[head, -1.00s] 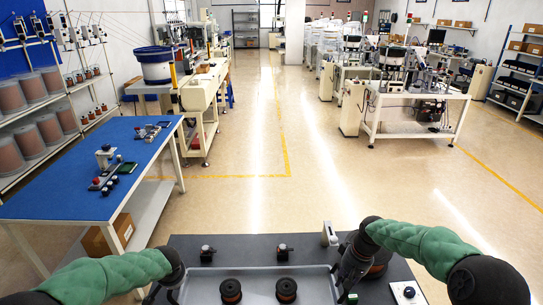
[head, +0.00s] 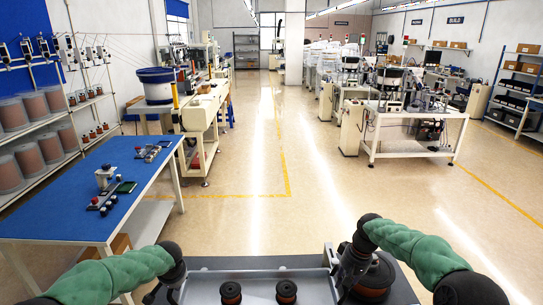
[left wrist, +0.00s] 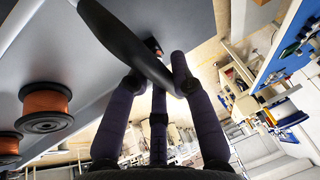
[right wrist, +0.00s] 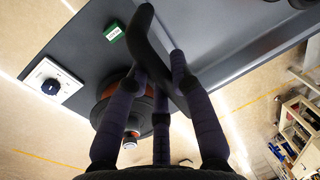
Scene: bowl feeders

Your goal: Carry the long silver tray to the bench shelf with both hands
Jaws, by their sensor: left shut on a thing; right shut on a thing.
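The long silver tray (head: 255,289) is at the bottom of the head view, between my two arms, with two dark spools with reddish windings in it (head: 231,292) (head: 286,291). Its near side is cut off. My left gripper (head: 170,283) is shut on the dark handle at the tray's left end; the handle shows in the left wrist view (left wrist: 128,42). My right gripper (head: 347,268) is shut on the right handle (right wrist: 148,42). A blue-topped bench (head: 85,195) with a white lower shelf (head: 152,222) stands at the left.
A dark grey surface (head: 225,263) lies beyond and beneath the tray. The middle aisle floor is clear; machine benches (head: 415,118) stand right.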

